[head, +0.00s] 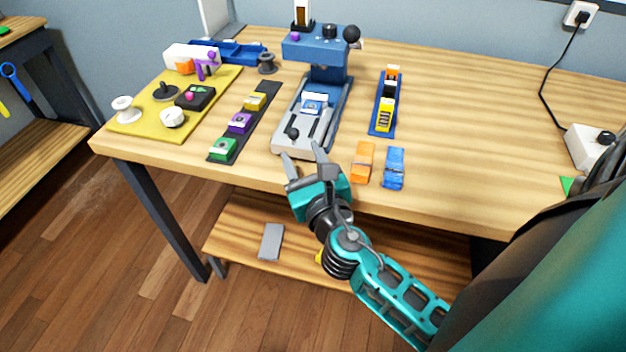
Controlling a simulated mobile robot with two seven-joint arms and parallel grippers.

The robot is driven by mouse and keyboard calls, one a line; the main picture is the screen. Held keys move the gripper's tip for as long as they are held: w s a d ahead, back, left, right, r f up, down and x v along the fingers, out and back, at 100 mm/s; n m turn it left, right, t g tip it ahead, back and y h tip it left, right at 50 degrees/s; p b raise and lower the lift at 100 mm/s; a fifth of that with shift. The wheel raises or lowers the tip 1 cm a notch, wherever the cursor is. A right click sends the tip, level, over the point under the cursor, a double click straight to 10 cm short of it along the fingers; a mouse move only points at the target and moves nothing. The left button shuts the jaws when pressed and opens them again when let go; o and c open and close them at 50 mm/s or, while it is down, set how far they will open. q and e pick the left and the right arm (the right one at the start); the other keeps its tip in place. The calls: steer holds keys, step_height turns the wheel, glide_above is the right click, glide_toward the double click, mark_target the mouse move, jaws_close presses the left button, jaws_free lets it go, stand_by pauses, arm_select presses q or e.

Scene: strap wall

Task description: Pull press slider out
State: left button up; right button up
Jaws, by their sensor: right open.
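The blue press (318,50) stands at the back middle of the wooden table, with a black ball knob on its upper right. Its grey slider (310,132) lies on the base in front, with a black knob (292,133) near its front left and a blue and white block (314,103) on it. My right gripper (303,156) is open and empty at the table's front edge, just in front of the slider's near end. Its fingers point toward the slider; I cannot tell whether they touch it. My left gripper is not in view.
A yellow mat (133,122) with several parts lies at the left. A dark strip (222,146) holds green, purple and yellow blocks. A blue tray (375,127) stands right of the press. Orange (363,161) and blue (394,168) pieces lie near the front edge. The table's right side is mostly clear.

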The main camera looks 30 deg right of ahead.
steer(key=b+v, duration=0.1)
steer(key=v, duration=0.5)
stand_by(0.5)
